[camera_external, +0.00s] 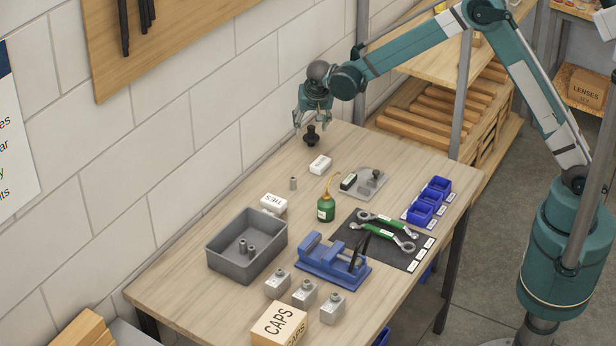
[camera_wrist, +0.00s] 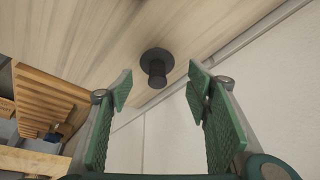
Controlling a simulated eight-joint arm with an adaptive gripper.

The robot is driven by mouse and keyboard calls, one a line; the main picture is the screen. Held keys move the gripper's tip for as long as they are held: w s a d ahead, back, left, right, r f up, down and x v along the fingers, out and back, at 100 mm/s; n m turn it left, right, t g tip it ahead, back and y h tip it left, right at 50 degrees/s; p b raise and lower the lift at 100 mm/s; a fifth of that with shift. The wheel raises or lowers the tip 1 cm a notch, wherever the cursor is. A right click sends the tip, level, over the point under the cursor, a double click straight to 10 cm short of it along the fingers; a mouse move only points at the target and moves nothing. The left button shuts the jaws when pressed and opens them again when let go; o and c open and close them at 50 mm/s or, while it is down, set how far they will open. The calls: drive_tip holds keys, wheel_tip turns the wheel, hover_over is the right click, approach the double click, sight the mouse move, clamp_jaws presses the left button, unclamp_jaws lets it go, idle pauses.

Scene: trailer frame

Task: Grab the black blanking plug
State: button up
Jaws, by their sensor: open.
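The black blanking plug (camera_external: 311,137) stands on the wooden table near its far left corner, by the wall. It has a wide flange and a narrower stem. In the wrist view the black plug (camera_wrist: 155,66) shows ahead of the fingertips, in line with the gap between them. My gripper (camera_external: 312,117) is above the plug in the external view, with its fingers pointing down. In the wrist view my gripper (camera_wrist: 158,88) is open, with green finger pads well apart and nothing between them. I cannot tell exactly how far the fingertips are from the plug.
A green oil can (camera_external: 326,208), a grey bin (camera_external: 228,262) and a blue vise (camera_external: 330,262) stand farther off. The wall (camera_external: 200,115) is close behind the plug.

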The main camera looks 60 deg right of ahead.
sight(311, 136)
drive_tip(key=shift+x, duration=2.55)
drive_tip(key=shift+s, duration=0.1)
drive_tip(key=c, duration=0.8)
